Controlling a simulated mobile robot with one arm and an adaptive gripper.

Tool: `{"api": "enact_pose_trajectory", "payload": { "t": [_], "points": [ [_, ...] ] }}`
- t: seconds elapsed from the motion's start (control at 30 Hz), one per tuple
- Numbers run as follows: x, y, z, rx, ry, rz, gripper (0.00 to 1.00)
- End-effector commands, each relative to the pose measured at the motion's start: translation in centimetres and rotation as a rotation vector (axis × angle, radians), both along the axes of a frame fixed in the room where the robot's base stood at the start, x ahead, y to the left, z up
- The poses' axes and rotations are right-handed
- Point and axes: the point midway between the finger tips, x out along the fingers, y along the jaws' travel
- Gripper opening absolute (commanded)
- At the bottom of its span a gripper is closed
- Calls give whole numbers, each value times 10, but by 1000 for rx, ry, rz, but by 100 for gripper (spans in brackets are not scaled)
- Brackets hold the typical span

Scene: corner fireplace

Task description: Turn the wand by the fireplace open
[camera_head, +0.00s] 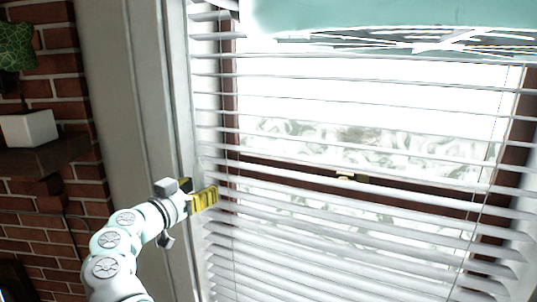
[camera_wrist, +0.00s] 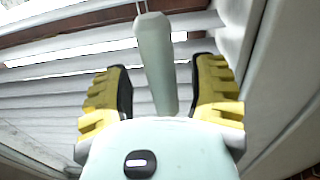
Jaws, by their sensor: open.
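The wand (camera_wrist: 156,60) is a pale grey-green rod with a narrow neck at its top in the wrist view. It stands between the two yellow, black-padded fingers of my gripper (camera_wrist: 163,75), with a gap on each side. Its lower end is close to my pale palm; I cannot tell whether they touch. In the head view my gripper (camera_head: 203,199) is at the left edge of the window blind (camera_head: 350,215), and I cannot make out the wand there. My gripper is open. The blind's white slats are tilted with bright gaps between them.
A window frame (camera_head: 180,110) runs up just left of the blind. A brick wall (camera_head: 60,75) and a wooden shelf (camera_head: 45,157) with a white plant pot (camera_head: 28,128) are at the far left. A pale green panel (camera_head: 400,15) hangs across the top right.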

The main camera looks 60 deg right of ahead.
Motion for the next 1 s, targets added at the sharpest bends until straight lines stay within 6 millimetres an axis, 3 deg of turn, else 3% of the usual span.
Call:
{"api": "enact_pose_trajectory", "payload": {
  "t": [0.5,0.53,1.0],
  "points": [
    [2,-8,-1,1,1,5,57],
    [2,-8,-1,1,1,5,61],
    [2,-8,-1,2,1,5,13]
  ]
}}
